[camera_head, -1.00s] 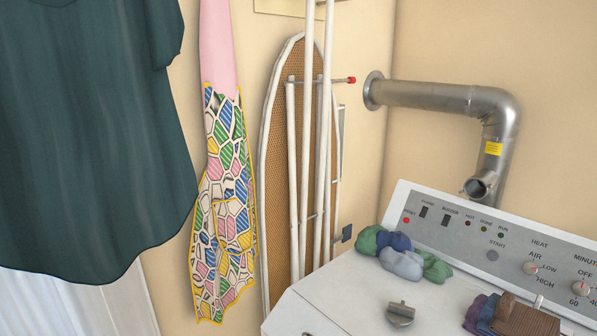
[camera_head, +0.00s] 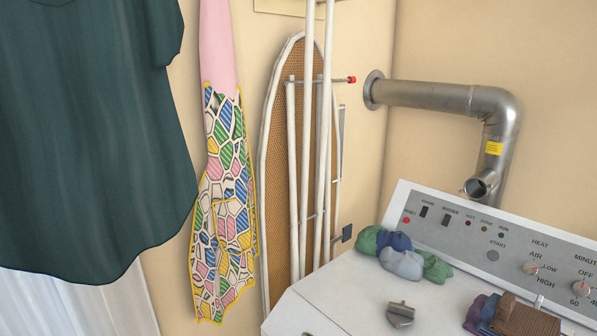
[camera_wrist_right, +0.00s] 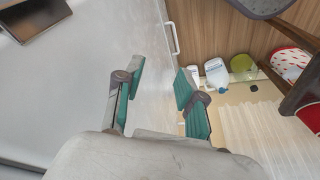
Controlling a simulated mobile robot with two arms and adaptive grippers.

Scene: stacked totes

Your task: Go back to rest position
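My right gripper (camera_wrist_right: 159,88) shows in the right wrist view. Its two green-padded fingers are spread apart with nothing between them. My left gripper is not seen in either view. The head view shows neither gripper nor arm.
A white machine (camera_head: 335,300) with a control panel (camera_head: 480,240) stands at right; rolled cloths (camera_head: 402,262) and a small metal piece (camera_head: 401,314) lie on top. A dark green shirt (camera_head: 85,130), patterned cloth (camera_head: 225,200) and ironing board (camera_head: 278,150) are at left and behind.

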